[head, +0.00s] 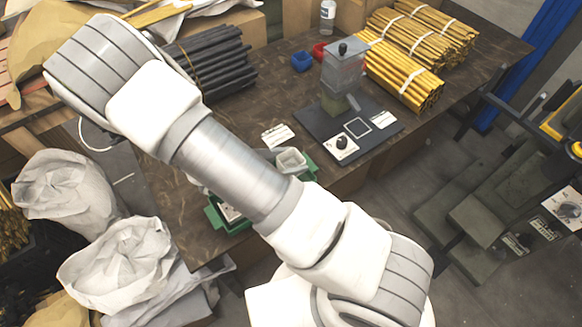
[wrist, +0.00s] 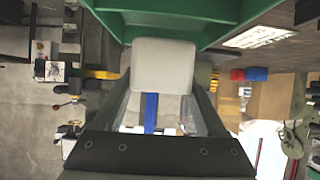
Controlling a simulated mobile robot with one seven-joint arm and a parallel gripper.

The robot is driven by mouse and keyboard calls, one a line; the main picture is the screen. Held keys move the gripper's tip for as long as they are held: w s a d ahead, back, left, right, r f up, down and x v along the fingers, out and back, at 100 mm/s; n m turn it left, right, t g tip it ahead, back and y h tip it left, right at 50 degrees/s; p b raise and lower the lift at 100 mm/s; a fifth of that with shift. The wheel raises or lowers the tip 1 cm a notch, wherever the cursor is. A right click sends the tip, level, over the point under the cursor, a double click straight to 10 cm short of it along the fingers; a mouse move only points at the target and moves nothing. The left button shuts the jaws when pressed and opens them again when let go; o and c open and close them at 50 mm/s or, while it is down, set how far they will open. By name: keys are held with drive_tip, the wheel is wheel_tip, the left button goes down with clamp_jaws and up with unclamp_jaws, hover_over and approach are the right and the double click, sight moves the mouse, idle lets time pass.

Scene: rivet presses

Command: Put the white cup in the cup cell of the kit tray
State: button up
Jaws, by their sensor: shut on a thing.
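In the wrist view my gripper (wrist: 161,88) is shut on the white cup (wrist: 164,62), one finger on each side of it. The green kit tray (wrist: 235,10) fills the top of that view, right by the cup's far end; I cannot tell whether the cup touches it. In the head view the tray (head: 311,166) is on the near part of the table, largely hidden by my arm. A pale, square, open-topped vessel (head: 291,160) shows at the tray; I cannot tell whether it is the held cup. My gripper is hidden there.
Bundles of yellow rods (head: 402,78) and dark rods (head: 212,62) lie farther back, near blue and red bins (head: 302,61).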

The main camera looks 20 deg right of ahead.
drive_tip(key=shift+f+b, duration=0.4)
drive_tip(key=shift+f, duration=1.4)
drive_tip(key=shift+f, duration=0.1)
drive_tip(key=shift+f, duration=0.15)
drive_tip(key=o, duration=1.4)
drive_tip(key=shift+r, duration=0.2)
